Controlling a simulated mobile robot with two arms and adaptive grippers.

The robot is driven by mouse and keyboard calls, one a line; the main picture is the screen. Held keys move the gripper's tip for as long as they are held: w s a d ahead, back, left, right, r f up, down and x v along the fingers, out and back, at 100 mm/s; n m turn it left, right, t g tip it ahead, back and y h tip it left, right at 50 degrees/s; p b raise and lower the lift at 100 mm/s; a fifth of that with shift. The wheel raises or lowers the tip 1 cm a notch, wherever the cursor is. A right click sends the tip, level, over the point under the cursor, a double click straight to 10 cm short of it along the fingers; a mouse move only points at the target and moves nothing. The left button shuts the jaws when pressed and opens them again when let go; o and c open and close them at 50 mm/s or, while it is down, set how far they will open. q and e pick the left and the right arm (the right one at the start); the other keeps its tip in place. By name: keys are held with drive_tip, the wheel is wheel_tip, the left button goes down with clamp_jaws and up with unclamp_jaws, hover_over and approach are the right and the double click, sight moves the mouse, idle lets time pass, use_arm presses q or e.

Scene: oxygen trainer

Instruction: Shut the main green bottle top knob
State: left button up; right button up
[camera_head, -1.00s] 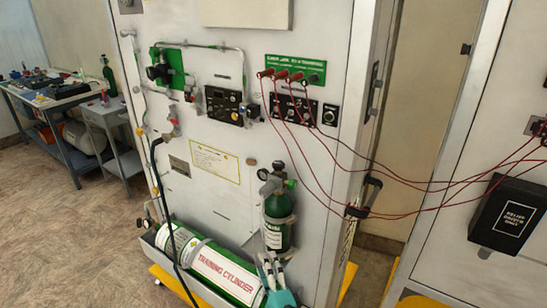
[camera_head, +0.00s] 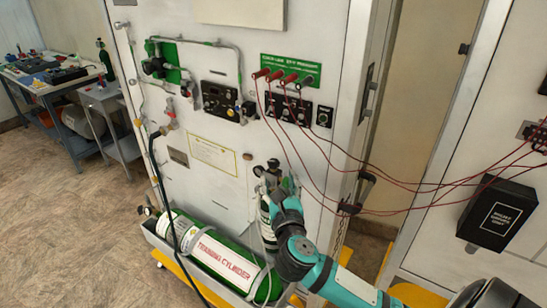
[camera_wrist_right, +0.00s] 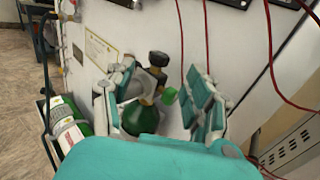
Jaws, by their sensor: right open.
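An upright green bottle (camera_wrist_right: 140,118) stands against the white panel, between the two fingers of my right gripper (camera_wrist_right: 162,84) in the right wrist view. The fingers are open, one on each side of the valve, with nothing gripped. My left gripper is out of view.
A green and white training cylinder (camera_head: 218,255) lies in a tray at the panel's foot, left of my right arm. Red cables (camera_head: 318,185) hang from the panel near the gripper. A black box (camera_head: 497,212) is at the right. Floor is clear at left.

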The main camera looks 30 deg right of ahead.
sight(274, 165)
drive_tip(key=p+x, duration=0.1)
drive_tip(key=x, duration=0.8)
drive_tip(key=shift+p, duration=0.3)
clamp_jaws()
